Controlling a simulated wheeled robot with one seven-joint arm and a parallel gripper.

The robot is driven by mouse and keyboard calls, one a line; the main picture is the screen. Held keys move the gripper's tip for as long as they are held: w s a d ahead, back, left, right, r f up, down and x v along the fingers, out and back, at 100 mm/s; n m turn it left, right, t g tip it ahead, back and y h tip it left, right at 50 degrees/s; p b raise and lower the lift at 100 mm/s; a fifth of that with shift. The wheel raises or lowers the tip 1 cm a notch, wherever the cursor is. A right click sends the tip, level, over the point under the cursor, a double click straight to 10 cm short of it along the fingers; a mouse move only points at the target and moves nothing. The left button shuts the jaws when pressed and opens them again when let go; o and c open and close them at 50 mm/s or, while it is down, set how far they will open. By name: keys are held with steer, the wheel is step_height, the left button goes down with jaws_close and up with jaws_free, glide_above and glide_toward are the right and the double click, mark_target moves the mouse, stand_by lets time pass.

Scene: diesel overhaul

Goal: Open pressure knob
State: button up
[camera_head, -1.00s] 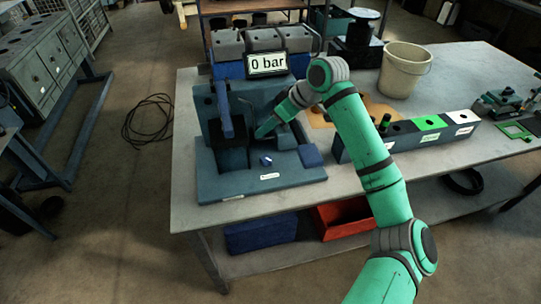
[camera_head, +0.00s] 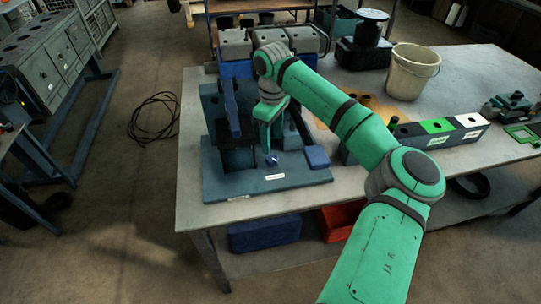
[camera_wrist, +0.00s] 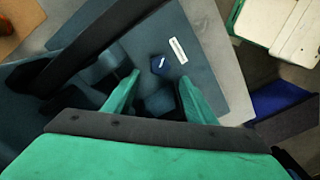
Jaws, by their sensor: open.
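The pressure knob (camera_head: 271,160) is a small dark blue knob with a pale mark on the base plate of the blue-grey test stand (camera_head: 230,185). A white label (camera_head: 275,177) lies just in front of it. In the wrist view the knob (camera_wrist: 159,65) shows beyond and between my fingertips, apart from them. My gripper (camera_head: 266,148) points down above and just behind the knob. In the wrist view my gripper (camera_wrist: 158,82) has its two green fingers spread, with nothing held. The pressure display is hidden behind my arm in the head view.
The stand's upright column and blue lever (camera_head: 231,108) rise close left of my gripper. A blue block (camera_head: 316,157) lies right of the knob. A bucket (camera_head: 412,72) and a rack with green and white blocks (camera_head: 437,128) stand farther right on the table.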

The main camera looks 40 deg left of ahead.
mark_target(272, 158)
step_height(272, 158, down, 8)
steer(key=shift+f, duration=0.1)
steer(key=shift+c, duration=0.6)
steer(key=c, duration=0.9)
